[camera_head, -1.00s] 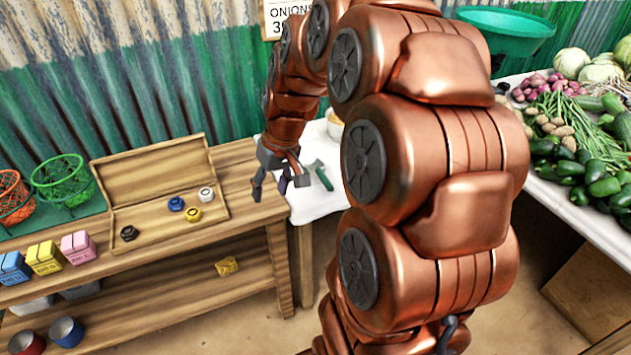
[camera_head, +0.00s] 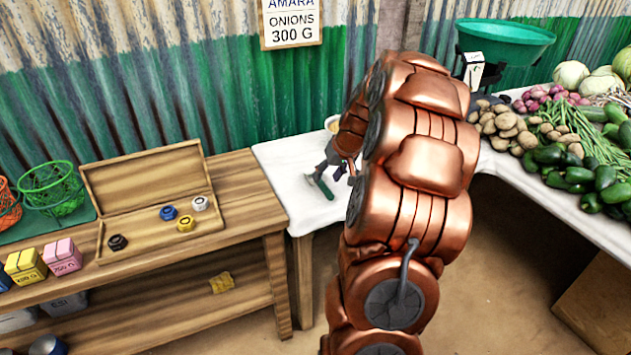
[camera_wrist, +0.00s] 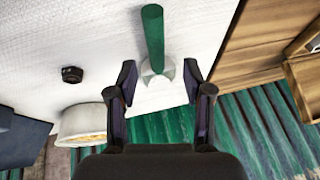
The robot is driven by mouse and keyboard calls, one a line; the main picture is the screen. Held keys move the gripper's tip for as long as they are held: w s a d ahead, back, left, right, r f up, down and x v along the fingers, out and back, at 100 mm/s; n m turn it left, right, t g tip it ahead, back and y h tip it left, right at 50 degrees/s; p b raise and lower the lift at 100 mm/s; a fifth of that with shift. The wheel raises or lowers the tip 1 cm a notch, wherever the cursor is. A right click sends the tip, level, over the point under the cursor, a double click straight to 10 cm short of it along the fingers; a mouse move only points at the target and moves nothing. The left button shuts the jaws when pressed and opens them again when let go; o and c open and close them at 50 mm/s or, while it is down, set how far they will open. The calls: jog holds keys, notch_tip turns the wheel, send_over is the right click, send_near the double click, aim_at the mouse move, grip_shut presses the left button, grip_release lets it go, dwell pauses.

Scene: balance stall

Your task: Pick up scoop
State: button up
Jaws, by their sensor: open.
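The scoop has a green handle (camera_head: 325,188) and a grey metal head, and lies on the white-covered table (camera_head: 283,163). In the wrist view its green handle (camera_wrist: 153,38) points away from me, with the metal head (camera_wrist: 158,88) nearest me. My gripper (camera_wrist: 160,76) is open, its two dark fingers to either side of the scoop's head, apart from it in the picture. I cannot tell how high above the table the fingers are. In the head view my gripper (camera_head: 340,169) is small and partly hidden by my arm, close by the scoop.
A pale bowl with yellowish contents (camera_wrist: 85,125) and a small black object (camera_wrist: 72,75) stand left of the scoop in the wrist view. A wooden stand (camera_head: 235,180) with an open box of weights adjoins the white table. Vegetables (camera_head: 570,150) and a green basin (camera_head: 505,40) are at right.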

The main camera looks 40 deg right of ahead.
aim_at(323, 183)
jog(key=shift+d+x, duration=0.15)
jog(key=shift+x, duration=1.1)
jog(key=shift+d+x, duration=0.2)
jog(key=shift+x, duration=1.05)
jog(key=shift+w, duration=0.1)
grip_shut()
